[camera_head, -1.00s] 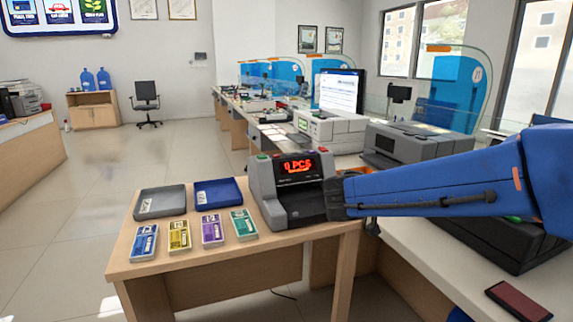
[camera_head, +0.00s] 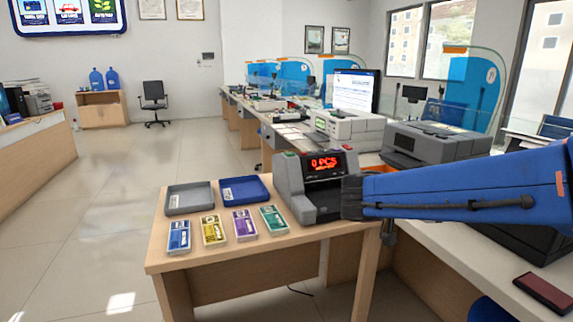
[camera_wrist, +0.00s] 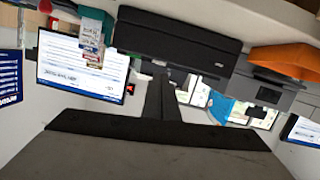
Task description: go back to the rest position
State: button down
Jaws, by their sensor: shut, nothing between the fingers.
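My blue arm reaches in from the right in the head view, and its dark end stands in front of the right side of the bill counter (camera_head: 314,184). My gripper is not clearly visible there behind the arm. In the wrist view my gripper (camera_wrist: 160,78) shows as a dark upright shape at the middle, with its fingers shut and nothing between them.
A wooden table holds a grey tray (camera_head: 190,197), a blue tray (camera_head: 245,188) and several banknote bundles (camera_head: 213,229). A grey printer (camera_head: 436,146) and a monitor (camera_head: 356,92) stand on the counter behind. A dark red item (camera_head: 543,292) lies at lower right. Open floor is at left.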

jog(key=s+f+n+g+y, duration=0.3)
jog(key=s+f+n+y, duration=0.4)
jog(key=s+f, duration=0.6)
jog(key=s+a+f+n+t+y, duration=0.3)
jog(key=s+a+f+n+y, duration=0.1)
jog(key=s+a+n+y, duration=0.2)
jog(key=s+a+y, duration=0.1)
jog(key=a+y, duration=0.1)
jog(key=a, duration=0.1)
